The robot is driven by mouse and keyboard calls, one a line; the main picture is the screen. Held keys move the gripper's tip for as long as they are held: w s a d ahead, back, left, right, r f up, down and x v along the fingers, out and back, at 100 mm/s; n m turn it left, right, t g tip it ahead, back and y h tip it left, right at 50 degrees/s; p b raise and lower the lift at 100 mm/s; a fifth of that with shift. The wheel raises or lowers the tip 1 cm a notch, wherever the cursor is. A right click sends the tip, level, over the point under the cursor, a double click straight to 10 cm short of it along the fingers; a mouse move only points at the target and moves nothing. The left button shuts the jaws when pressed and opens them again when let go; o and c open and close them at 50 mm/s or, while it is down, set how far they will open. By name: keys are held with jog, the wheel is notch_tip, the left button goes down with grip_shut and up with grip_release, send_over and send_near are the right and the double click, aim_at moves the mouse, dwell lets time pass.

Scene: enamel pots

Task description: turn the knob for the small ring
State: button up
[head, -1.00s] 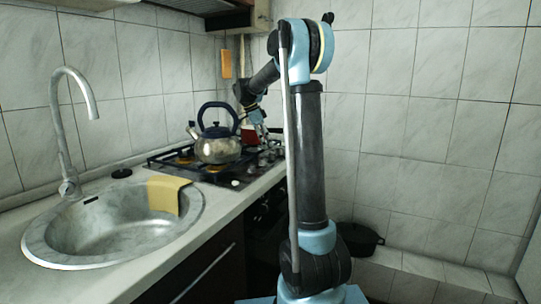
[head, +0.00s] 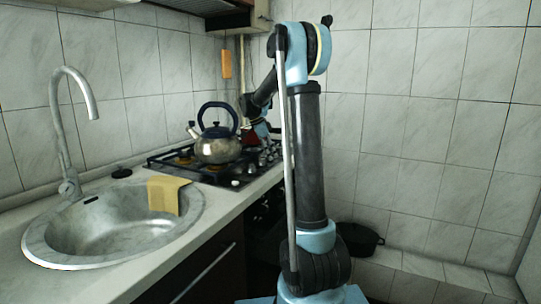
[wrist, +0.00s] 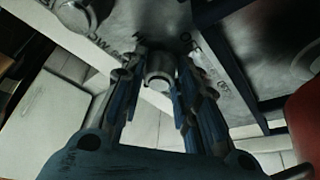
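In the wrist view my gripper (wrist: 161,62) is open. Its two fingers stand on either side of a metal knob (wrist: 160,76) with markings around it. Small gaps seem to show between the knob and the fingers; I cannot tell whether either touches. A second round knob (wrist: 74,15) is at the upper left. I cannot tell from the markings which ring either knob serves. In the head view the gripper is mostly hidden behind my arm, near the right end of the gas hob (head: 212,176).
A steel kettle (head: 217,149) with a dark handle stands on the hob.

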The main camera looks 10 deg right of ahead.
jog(key=shift+n+t, duration=0.4)
jog(key=shift+n, duration=0.3)
jog(key=o, duration=1)
jog(key=shift+o, duration=0.2)
jog(key=v, duration=1.2)
